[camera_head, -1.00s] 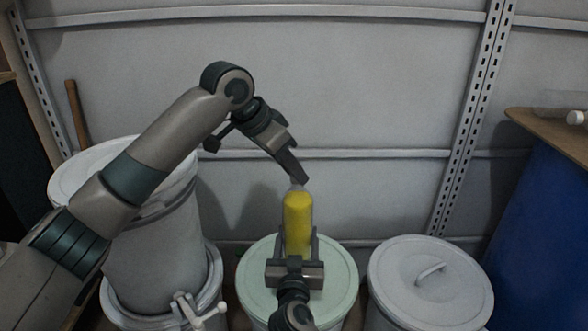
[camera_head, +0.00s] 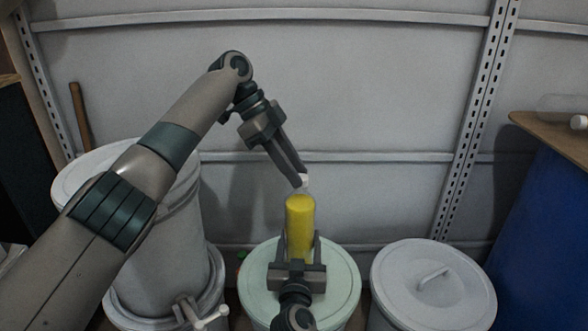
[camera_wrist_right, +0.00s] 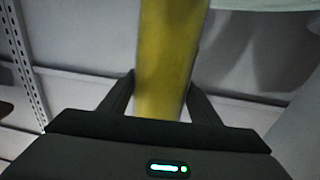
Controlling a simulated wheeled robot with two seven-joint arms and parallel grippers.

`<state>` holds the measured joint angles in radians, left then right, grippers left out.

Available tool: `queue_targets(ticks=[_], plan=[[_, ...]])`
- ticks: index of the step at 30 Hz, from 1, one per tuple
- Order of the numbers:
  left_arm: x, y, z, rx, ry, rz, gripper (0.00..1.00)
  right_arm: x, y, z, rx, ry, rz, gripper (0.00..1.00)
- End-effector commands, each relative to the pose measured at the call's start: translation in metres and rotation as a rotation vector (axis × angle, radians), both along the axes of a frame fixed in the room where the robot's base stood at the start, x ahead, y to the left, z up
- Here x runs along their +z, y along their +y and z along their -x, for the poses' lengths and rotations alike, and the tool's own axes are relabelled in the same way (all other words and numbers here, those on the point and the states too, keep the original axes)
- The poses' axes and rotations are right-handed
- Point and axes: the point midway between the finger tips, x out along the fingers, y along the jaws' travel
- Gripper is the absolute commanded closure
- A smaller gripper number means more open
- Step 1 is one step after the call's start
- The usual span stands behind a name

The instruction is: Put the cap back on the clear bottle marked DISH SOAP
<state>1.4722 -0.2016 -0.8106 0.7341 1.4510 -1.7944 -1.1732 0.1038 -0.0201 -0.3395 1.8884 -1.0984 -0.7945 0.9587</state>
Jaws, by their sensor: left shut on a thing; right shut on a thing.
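A bottle of yellow liquid (camera_head: 300,228) stands upright above the pale green drum lid in the head view. No marking on it can be read. My right gripper (camera_head: 299,252) is shut around its lower body; the right wrist view also shows the bottle (camera_wrist_right: 165,60) between the two fingers (camera_wrist_right: 163,95). My left gripper (camera_head: 300,180) is shut on a small white cap (camera_head: 304,180), just above the bottle's top. Whether the cap touches the neck cannot be told.
The pale green drum (camera_head: 345,268) is below the bottle. A lidded white drum (camera_head: 432,285) stands to the right, stacked grey drums (camera_head: 165,250) to the left. A blue drum (camera_head: 545,240) with a brown board (camera_head: 555,135) is far right, bearing a clear item.

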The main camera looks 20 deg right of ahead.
Motion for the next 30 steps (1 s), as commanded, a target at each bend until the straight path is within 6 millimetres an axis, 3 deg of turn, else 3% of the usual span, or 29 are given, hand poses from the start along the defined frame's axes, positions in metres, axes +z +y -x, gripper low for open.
queue_targets(ticks=[4, 5, 7, 19, 30], plan=[[0.000, 0.001, 0.000, 0.001, 0.000, -0.001, 0.95, -0.001, 0.000, 0.000, -0.001, 0.002, -0.004, 1.00], [0.000, 0.001, 0.000, 0.001, 0.000, -0.001, 0.72, -0.001, 0.000, 0.000, -0.001, 0.002, -0.004, 1.00], [0.000, 0.001, 0.000, 0.001, 0.000, -0.001, 0.56, -0.001, 0.000, 0.000, -0.001, 0.002, -0.004, 1.00], [0.004, 0.000, 0.000, 0.001, 0.000, 0.000, 0.56, -0.001, 0.000, 0.000, -0.001, 0.002, -0.002, 1.00], [0.041, -0.001, 0.001, 0.001, 0.001, 0.001, 0.56, -0.001, 0.000, 0.000, -0.001, 0.002, -0.002, 1.00]])
